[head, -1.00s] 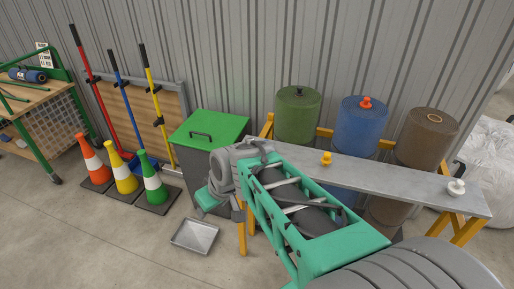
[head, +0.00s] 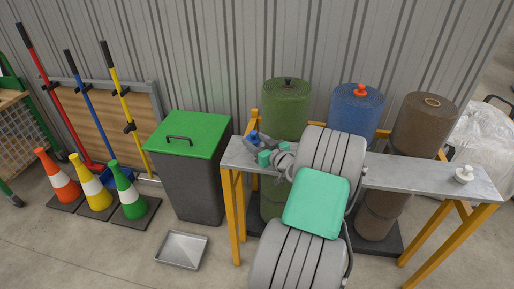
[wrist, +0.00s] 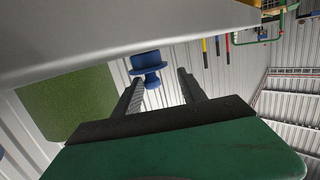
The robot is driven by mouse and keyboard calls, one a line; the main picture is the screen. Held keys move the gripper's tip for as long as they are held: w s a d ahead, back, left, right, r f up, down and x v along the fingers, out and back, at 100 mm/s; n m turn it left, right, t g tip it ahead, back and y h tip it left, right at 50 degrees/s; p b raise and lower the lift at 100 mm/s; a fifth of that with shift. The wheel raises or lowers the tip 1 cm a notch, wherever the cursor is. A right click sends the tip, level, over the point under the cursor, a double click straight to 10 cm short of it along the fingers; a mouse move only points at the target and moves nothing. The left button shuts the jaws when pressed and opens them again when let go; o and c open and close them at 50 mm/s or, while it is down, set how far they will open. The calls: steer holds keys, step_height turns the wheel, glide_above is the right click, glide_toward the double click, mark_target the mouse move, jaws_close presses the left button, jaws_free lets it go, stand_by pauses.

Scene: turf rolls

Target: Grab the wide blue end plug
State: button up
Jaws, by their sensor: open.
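The wide blue end plug (wrist: 148,62) has a broad flange and a narrower stub.
The grey bench (head: 415,176) stands before green (head: 287,105), blue (head: 357,112) and brown (head: 422,125) turf rolls. A white plug (head: 464,174) sits on its right end. The green-lidded bin (head: 188,135) is left; a metal tray (head: 181,249) lies on the floor.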

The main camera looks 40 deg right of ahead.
steer(key=shift+w+d, duration=0.1)
steer(key=shift+w, duration=0.65)
steer(key=shift+c, duration=0.2)
jaws_close()
